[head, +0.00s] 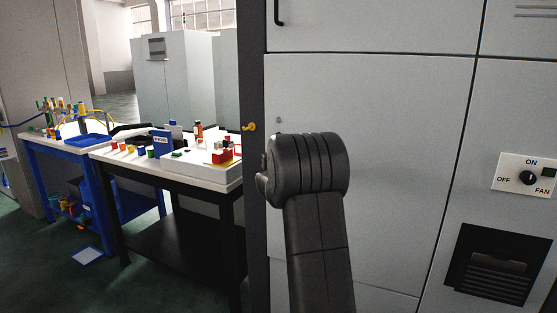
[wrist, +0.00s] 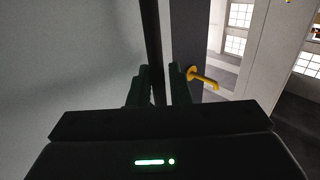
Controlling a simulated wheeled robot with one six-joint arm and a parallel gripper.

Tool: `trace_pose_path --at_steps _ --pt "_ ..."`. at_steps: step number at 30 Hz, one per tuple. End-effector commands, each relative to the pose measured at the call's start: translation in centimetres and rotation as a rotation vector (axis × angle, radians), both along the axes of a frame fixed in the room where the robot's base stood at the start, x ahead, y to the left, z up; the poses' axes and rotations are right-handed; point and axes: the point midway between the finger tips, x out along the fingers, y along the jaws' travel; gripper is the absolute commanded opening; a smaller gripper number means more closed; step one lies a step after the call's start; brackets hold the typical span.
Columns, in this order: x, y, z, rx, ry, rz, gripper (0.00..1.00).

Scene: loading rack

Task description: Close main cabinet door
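The main cabinet door (head: 385,120) is a large light grey panel filling the middle of the head view. In the wrist view, a grey panel surface (wrist: 70,60) fills the left side, with a dark vertical edge or gap beside it. A yellow handle (head: 248,127) sticks out from the dark frame at the left of the door; it also shows in the wrist view (wrist: 203,78). My gripper (wrist: 158,85) is close to the dark vertical edge, left of the yellow handle. Its fingers are dark and partly lost in shadow. My arm hides the gripper in the head view.
A white-topped workbench (head: 170,165) with coloured parts stands to the left, and a blue bench (head: 60,145) is beyond it. A fan switch panel (head: 526,177) and a dark vent recess (head: 500,265) are at right. Green floor shows at lower left.

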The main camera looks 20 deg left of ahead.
Motion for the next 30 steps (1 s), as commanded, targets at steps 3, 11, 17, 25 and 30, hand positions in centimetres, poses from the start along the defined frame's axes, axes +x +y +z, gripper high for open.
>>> trace_pose_path --at_steps 3,11,17,25,30 --pt "-1.2 -0.9 0.0 0.000 0.000 0.000 0.17" --pt "-5.3 -3.9 0.0 0.001 -0.001 -0.001 0.17" --pt "-8.4 -6.1 0.0 0.001 -0.001 -0.001 0.17" --pt "-10.6 -7.7 0.0 0.001 0.000 0.000 0.17" --pt "-10.8 -7.9 0.0 0.001 0.000 0.000 0.17"
